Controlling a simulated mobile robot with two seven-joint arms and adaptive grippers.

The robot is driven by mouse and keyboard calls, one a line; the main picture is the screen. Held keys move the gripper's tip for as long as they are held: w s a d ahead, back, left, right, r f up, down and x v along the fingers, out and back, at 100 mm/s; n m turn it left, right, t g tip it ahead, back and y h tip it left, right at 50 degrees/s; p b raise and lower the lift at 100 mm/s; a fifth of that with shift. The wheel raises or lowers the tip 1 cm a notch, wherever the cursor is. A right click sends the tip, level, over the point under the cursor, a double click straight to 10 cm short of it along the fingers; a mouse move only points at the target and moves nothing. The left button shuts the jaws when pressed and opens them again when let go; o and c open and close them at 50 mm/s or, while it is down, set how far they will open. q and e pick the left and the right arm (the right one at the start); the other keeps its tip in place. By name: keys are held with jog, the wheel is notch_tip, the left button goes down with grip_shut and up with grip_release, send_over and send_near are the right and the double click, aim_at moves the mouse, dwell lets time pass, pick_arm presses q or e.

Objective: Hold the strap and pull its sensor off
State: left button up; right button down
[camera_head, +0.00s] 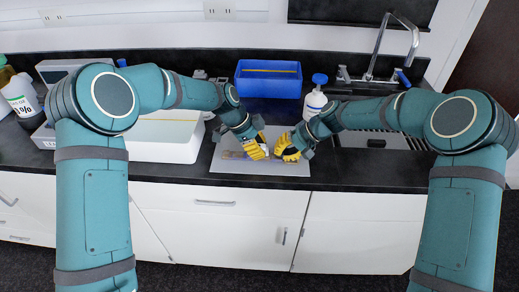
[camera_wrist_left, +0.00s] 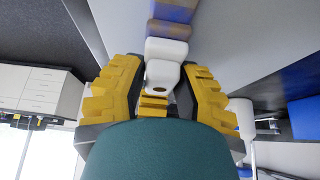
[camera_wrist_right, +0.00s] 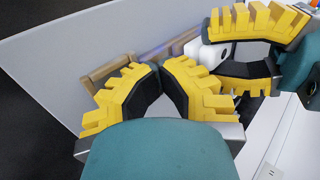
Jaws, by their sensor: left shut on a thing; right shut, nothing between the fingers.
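A tan and purple strap (camera_head: 232,155) lies on a light grey board (camera_head: 229,166) in the head view. My left gripper (camera_head: 264,149) is shut on a white piece (camera_wrist_left: 162,74) with a dark hole. A second white block (camera_wrist_left: 166,49) sits just beyond it, in line with the brown and blue strap (camera_wrist_left: 172,11). I cannot tell which white part is the sensor or whether they are joined. My right gripper (camera_wrist_right: 160,68) is shut and empty, its fingertips together above the strap (camera_wrist_right: 150,54). It is close beside my left gripper (camera_wrist_right: 207,51), apart from the white piece.
A white basin (camera_head: 160,140) stands to the left, and a sink tap (camera_head: 386,45) to the right. The dark counter (camera_head: 350,176) right of the board is clear.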

pick_arm(q)
jog(key=shift+r, duration=0.15)
pick_arm(e)
jog(key=shift+f, duration=0.15)
pick_arm(q)
jog(key=shift+r, duration=2.95)
pick_arm(e)
jog(key=shift+d, duration=0.1)
jog(key=shift+d+r, duration=0.15)
jog(key=shift+r, duration=0.25)
jog(key=shift+a+r+v, duration=0.15)
jog(key=shift+v, duration=0.65)
jog(key=shift+a+r+v, duration=0.1)
jog(key=shift+a+v, duration=0.05)
jog(key=shift+v, duration=0.7)
jog(key=shift+a+r+v, duration=0.15)
jog(key=shift+v, duration=0.65)
jog(key=shift+d, duration=0.1)
jog(key=v, duration=1.2)
